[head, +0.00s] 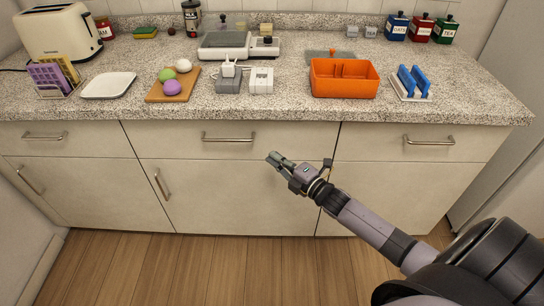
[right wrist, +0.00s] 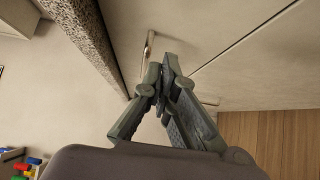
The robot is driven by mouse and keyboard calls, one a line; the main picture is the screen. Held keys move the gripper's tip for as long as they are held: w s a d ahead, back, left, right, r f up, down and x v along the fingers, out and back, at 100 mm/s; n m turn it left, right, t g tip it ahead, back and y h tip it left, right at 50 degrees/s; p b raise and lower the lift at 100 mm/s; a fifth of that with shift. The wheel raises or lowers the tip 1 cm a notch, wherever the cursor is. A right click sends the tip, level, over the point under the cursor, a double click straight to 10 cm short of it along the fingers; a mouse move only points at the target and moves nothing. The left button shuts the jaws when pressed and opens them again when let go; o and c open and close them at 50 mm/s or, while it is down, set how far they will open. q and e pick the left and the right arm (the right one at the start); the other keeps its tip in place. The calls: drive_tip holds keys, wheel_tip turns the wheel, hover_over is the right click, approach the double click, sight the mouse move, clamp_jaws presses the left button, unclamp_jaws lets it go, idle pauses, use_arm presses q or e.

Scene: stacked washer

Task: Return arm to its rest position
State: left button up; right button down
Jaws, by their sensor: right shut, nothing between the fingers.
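My right arm comes in from the lower right of the head view. Its gripper (head: 280,160) is in front of the cream cabinet fronts, below the counter edge. In the right wrist view the right gripper (right wrist: 166,62) has its fingertips together with nothing between them. A drawer handle (right wrist: 149,45) shows just past the fingertips in that view; whether they touch it cannot be told. My left gripper is not in view.
The speckled counter (head: 300,105) holds an orange bin (head: 343,88), a cutting board (head: 158,97) with coloured balls, a white plate (head: 108,86), a toaster (head: 62,34) and a blue-slotted rack (head: 411,84). The wooden floor (head: 190,270) in front of the cabinets is clear.

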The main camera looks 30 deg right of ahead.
drive_tip(key=shift+v, duration=3.75)
drive_tip(key=s+d+f+m+g+h+p, duration=0.15)
drive_tip(key=s+f+m+g, duration=0.4)
drive_tip(key=f, duration=0.85)
drive_tip(key=s+f+m+g+h+p, duration=0.1)
drive_tip(key=s+f+m+g+h, duration=0.15)
drive_tip(key=s+f+m, duration=0.85)
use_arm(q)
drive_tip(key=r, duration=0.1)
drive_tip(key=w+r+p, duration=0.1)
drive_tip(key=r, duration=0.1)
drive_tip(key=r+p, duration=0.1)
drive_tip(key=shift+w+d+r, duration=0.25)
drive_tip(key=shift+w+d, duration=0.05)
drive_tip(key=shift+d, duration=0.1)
use_arm(e)
drive_tip(key=s+a+f+m+g, duration=0.1)
drive_tip(key=s+a+f+g, duration=0.3)
drive_tip(key=s+f, duration=0.5)
drive_tip(key=s+a+f+m+g, duration=0.1)
drive_tip(key=s+a+f+g, duration=0.3)
drive_tip(key=s, duration=1.2)
drive_tip(key=a+f, duration=0.4)
drive_tip(key=f, duration=0.1)
drive_tip(key=shift+f, duration=0.2)
drive_tip(key=shift+s, duration=0.1)
